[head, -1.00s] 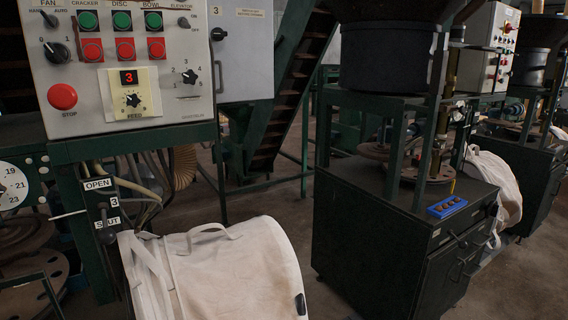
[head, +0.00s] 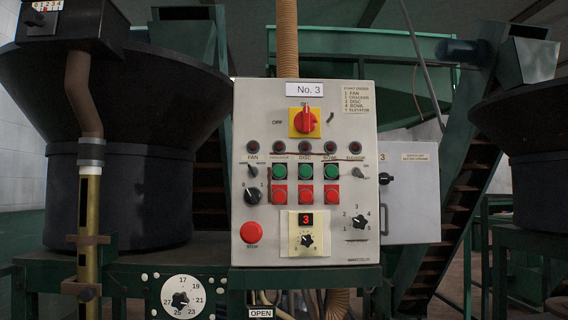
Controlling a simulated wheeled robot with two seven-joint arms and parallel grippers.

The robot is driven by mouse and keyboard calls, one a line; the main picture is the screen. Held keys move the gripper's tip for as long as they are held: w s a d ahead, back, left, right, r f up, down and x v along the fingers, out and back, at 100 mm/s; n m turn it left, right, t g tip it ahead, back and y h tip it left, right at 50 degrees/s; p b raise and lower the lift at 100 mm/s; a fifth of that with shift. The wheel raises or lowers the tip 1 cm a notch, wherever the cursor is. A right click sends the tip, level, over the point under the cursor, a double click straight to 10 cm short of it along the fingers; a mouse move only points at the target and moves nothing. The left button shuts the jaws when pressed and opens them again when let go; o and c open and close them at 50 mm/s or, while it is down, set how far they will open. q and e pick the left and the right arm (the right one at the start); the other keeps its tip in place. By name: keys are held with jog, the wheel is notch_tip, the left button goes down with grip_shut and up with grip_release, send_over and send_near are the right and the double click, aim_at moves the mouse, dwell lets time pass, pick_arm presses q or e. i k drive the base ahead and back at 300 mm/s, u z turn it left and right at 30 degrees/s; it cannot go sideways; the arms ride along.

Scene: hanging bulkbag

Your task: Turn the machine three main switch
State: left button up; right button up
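The machine three control panel (head: 248,105) is a pale grey box with a "No. 3" label (head: 305,90) at its top, in the middle of the head view. The main switch (head: 305,121) is a red rotary knob on a yellow square plate, just under that label. "OFF" is printed to its left and another mark above it, partly hidden by the knob. The knob's handle looks roughly upright. Neither of my grippers is in view, and nothing touches the switch.
Below the switch are dark indicator lamps, green and red buttons, a red stop button (head: 252,232) and smaller knobs. A grey side box (head: 410,212) adjoins on the right. A large dark hopper (head: 130,190) stands left, with a brass-coloured pipe (head: 88,230) before it.

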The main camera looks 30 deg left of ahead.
aim_at(305, 122)
jog(key=z, duration=0.3)
jog(key=k, duration=0.35)
jog(key=u, duration=1.45)
jog(key=i, duration=0.65)
jog(key=z, duration=0.15)
